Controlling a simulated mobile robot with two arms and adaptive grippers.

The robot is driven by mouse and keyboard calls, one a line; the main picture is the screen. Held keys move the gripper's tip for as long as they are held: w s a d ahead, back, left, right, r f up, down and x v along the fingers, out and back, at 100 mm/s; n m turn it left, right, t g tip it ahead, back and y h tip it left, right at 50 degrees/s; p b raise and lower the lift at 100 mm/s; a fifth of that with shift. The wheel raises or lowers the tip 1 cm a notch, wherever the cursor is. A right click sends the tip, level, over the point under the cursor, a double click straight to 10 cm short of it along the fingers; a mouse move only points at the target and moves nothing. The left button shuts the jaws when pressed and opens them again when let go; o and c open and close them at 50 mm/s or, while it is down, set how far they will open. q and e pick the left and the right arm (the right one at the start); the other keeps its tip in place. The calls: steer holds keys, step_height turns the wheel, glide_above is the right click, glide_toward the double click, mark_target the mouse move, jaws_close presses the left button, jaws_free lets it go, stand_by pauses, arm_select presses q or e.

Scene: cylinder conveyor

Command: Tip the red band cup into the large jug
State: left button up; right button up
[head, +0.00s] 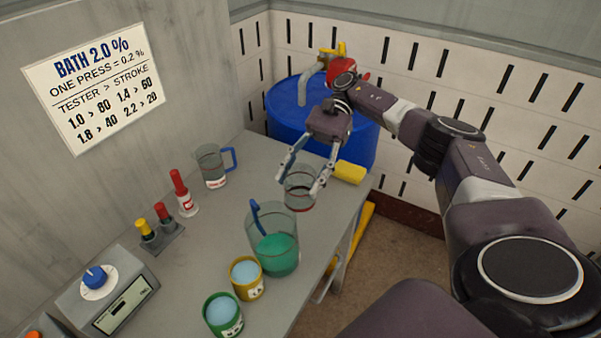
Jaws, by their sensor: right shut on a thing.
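My right gripper (303,184) is shut on a clear cup (301,172) with red around its lower part, which I take as the red band cup. The cup looks upright, at the table's far right edge; I cannot tell whether its base touches the table. The large jug (287,222) stands just nearer, clear, with green liquid and a blue handle or rod at its left. The held cup is behind and slightly right of it. My left gripper is not in view.
A smaller clear jug (208,161) with a blue handle stands back left. Yellow (246,291) and green (223,327) cups stand in front of the large jug. A dropper bottle (186,203), rack (166,239), dial device (112,295), yellow block (349,172) and blue drum (285,104) surround them.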

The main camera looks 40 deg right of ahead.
steer(key=shift+r, duration=0.1)
step_height(320, 180, up, 7)
steer(key=p, duration=0.3)
steer(key=shift+p, duration=0.35)
